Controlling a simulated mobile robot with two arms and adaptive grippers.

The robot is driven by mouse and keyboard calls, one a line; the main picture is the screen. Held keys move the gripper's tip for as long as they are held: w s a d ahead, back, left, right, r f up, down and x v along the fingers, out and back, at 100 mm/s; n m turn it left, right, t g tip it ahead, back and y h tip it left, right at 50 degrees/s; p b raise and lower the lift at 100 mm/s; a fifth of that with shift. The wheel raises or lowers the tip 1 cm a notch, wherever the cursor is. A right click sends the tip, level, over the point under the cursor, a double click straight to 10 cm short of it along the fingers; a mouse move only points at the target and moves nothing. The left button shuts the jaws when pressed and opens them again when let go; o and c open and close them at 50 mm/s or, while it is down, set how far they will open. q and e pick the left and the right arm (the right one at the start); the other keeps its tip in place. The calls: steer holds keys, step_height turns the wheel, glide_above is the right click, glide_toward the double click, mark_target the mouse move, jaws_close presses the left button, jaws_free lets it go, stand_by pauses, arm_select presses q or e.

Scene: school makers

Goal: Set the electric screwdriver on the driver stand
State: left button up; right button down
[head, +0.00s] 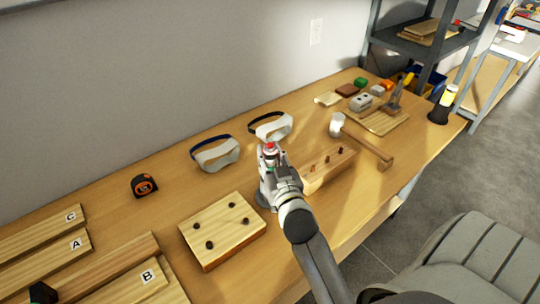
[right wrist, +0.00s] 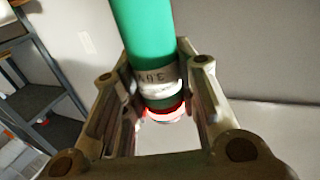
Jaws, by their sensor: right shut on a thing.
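My right gripper (head: 270,166) is shut on an upright cylindrical thing with a red and white top (head: 270,148), over the middle of the workbench. In the right wrist view it is a green cylinder (right wrist: 146,30) with a printed pale band and a red ring, between the two fingers (right wrist: 160,110). I take it for the electric screwdriver; its tip is hidden. A round grey base (head: 264,199) shows partly beneath the gripper and may be the driver stand; the gripper hides most of it. I cannot tell whether the two touch. My left gripper is not in view.
On the bench (head: 130,212), a block with holes (head: 222,228) lies left of my right gripper and a longer block (head: 330,167) lies right. Goggles (head: 215,153), a tape measure (head: 144,185), a mallet (head: 362,143), lettered boards (head: 50,247) and a black-and-yellow upright thing (head: 441,106) stand around.

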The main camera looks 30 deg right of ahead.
steer(key=shift+r, duration=0.1)
steer(key=shift+f+b, duration=0.3)
steer(key=shift+f, duration=0.3)
stand_by(0.4)
steer(key=c, duration=1.4)
jaws_free()
steer(key=shift+f, duration=0.1)
steer(key=shift+s, duration=0.1)
